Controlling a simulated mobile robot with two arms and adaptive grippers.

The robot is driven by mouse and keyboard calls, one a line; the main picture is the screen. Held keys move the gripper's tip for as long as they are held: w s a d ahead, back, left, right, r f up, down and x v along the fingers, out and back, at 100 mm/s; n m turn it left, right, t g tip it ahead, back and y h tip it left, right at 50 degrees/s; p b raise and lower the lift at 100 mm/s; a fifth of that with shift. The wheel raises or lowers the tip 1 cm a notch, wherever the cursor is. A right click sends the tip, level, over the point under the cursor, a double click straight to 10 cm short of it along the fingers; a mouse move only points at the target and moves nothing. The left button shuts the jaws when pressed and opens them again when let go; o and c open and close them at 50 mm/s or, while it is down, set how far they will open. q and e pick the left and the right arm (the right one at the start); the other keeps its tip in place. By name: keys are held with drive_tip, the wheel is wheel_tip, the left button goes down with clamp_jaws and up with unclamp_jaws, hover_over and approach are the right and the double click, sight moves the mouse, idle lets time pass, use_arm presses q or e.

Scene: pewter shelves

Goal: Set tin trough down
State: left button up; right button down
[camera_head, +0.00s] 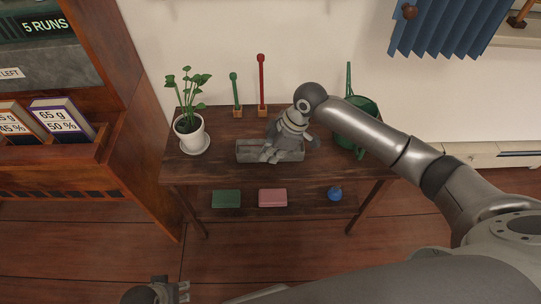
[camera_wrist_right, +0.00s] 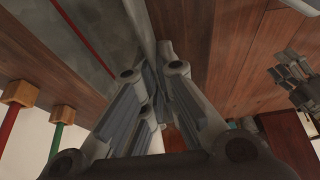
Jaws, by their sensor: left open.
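The tin trough (camera_head: 256,146) is a long grey open box at the front middle of the wooden table's top, level. I cannot tell whether it touches the top or hangs just above it. My right gripper (camera_head: 272,153) reaches down over its right half and covers part of it. In the right wrist view my right gripper (camera_wrist_right: 156,72) has its fingers close together on either side of the trough's thin wall (camera_wrist_right: 139,18); it looks shut on it. My left gripper (camera_head: 182,291) is open and empty, low at the bottom left, far from the table.
The wooden table (camera_head: 215,172) also bears a potted plant (camera_head: 191,134) at left, a green rod (camera_head: 235,92) and a red rod (camera_head: 262,80) in blocks behind, and a green watering can (camera_head: 366,108) at right. The lower shelf holds a green block (camera_head: 226,199), pink block (camera_head: 272,198) and blue object (camera_head: 334,193).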

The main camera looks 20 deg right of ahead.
use_arm(q)
drive_tip(key=shift+r, duration=0.25)
use_arm(e)
drive_tip(key=shift+f, duration=0.2)
drive_tip(key=c, duration=1.6)
unclamp_jaws()
drive_tip(key=shift+f, duration=0.1)
drive_tip(key=shift+c, duration=0.2)
drive_tip(key=shift+d+r, duration=0.1)
drive_tip(key=shift+r, duration=0.35)
use_arm(q)
wheel_tip(320, 180, down, 8)
drive_tip(key=s+p, duration=0.2)
drive_tip(key=shift+s+a+f+p, duration=0.15)
drive_tip(key=shift+s+f+p, duration=0.1)
drive_tip(key=shift+s+p, duration=0.1)
use_arm(e)
drive_tip(key=v, duration=1.1)
drive_tip(key=shift+r, duration=0.15)
drive_tip(key=shift+s+d, duration=0.1)
